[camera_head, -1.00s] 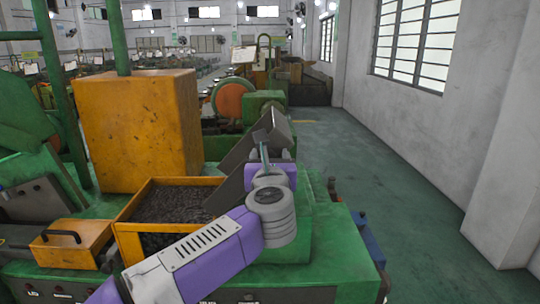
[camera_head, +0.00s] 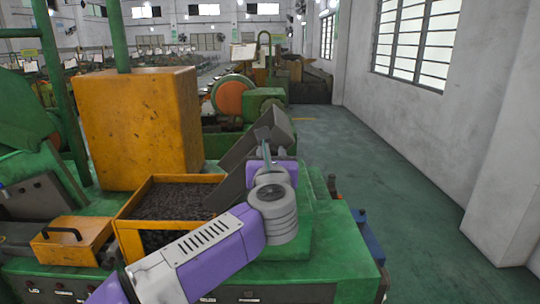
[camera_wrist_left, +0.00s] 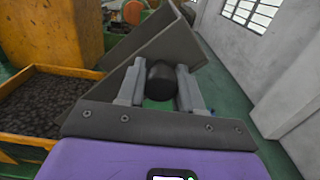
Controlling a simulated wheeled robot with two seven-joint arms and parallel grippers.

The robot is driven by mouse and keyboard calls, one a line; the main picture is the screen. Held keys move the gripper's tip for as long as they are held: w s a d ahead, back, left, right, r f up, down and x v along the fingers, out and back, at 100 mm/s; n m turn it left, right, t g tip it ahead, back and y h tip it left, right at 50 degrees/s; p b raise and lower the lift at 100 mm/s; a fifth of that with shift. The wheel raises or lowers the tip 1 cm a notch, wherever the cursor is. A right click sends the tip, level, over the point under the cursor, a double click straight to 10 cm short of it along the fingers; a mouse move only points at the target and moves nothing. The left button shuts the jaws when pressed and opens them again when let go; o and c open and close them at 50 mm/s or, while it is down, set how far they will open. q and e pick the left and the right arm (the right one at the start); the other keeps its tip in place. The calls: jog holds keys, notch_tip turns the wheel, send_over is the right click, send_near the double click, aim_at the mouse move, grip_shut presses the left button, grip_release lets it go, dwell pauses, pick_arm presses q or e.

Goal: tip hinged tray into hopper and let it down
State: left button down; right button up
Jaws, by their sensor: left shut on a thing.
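The hinged tray (camera_head: 238,164) is a grey metal trough. It stands tilted, its lower end over the right side of the orange hopper (camera_head: 131,242), which holds many small dark pieces. My left gripper (camera_head: 267,153) is at the tray's raised right end. In the left wrist view, its two fingers (camera_wrist_left: 160,88) are closed about a dark round handle (camera_wrist_left: 160,78), with the tray's grey plate (camera_wrist_left: 146,42) slanting up behind. The fingertips are partly hidden in the head view. I cannot see whether pieces remain inside the tray. My right gripper is out of view.
A tall orange box (camera_head: 138,128) stands behind the hopper. A smaller orange box with a black handle (camera_head: 70,243) is at the left. The green machine top (camera_head: 335,245) lies under my left arm. Open floor (camera_head: 400,190) and a wall are at the right.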

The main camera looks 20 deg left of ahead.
pick_arm(q)
jog(key=w+d+f+m+b, duration=0.1)
jog(key=d+f+m+b, duration=0.2)
jog(key=f, duration=0.5)
jog(key=w+d+f+m+b, duration=0.1)
jog(key=d+f+m+b, duration=0.2)
jog(key=d+f+m, duration=0.3)
jog(key=shift+w+d+f+m+b, duration=0.15)
jog(key=shift+w+f+m+b, duration=0.15)
jog(key=shift+f, duration=1)
jog(key=c, duration=0.8)
grip_release()
